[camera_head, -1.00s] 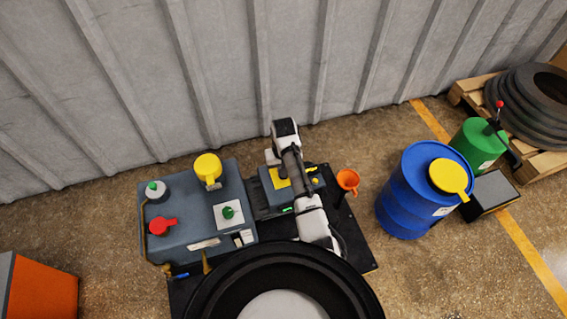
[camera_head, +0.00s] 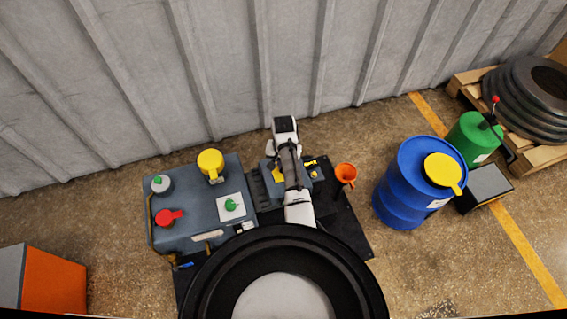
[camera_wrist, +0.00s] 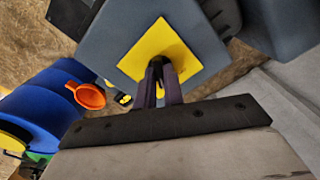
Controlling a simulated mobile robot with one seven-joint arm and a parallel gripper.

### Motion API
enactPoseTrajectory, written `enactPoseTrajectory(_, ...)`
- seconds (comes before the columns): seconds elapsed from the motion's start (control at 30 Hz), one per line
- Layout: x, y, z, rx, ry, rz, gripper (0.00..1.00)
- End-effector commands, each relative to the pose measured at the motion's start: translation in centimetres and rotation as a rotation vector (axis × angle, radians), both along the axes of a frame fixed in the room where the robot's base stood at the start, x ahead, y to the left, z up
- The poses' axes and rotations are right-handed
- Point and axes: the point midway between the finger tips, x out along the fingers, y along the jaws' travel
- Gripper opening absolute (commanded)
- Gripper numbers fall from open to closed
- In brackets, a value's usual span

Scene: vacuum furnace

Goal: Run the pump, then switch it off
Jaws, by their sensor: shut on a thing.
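The pump (camera_head: 185,235) is a grey-blue housing at lower left in the head view. A smaller grey-blue box (camera_head: 268,190) adjoins its right side and carries a yellow plate (camera_head: 279,175), partly hidden under my arm. In the wrist view the yellow plate (camera_wrist: 150,52) lies just beyond my gripper (camera_wrist: 160,68). The dark fingers are shut on a small yellow switch handle (camera_wrist: 160,88), mostly hidden between them. The switch's exact angle cannot be told. My fingertips are hidden in the head view.
The housing carries a yellow cap (camera_head: 210,161), a red handle (camera_head: 169,217) and a green knob (camera_head: 231,205). An orange funnel (camera_head: 346,174) and a blue drum (camera_head: 405,195) stand to the right. A ribbed wall (camera_head: 250,70) closes the back. An orange cabinet (camera_head: 55,282) stands lower left.

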Motion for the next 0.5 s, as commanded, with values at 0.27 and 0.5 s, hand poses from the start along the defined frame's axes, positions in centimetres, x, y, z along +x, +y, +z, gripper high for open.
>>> enactPoseTrajectory(0.27,0.07,-0.04,0.06,0.001,-0.002,-0.002,0.14)
enactPoseTrajectory(0.5,0.05,-0.03,0.05,0.0,-0.002,-0.001,0.32)
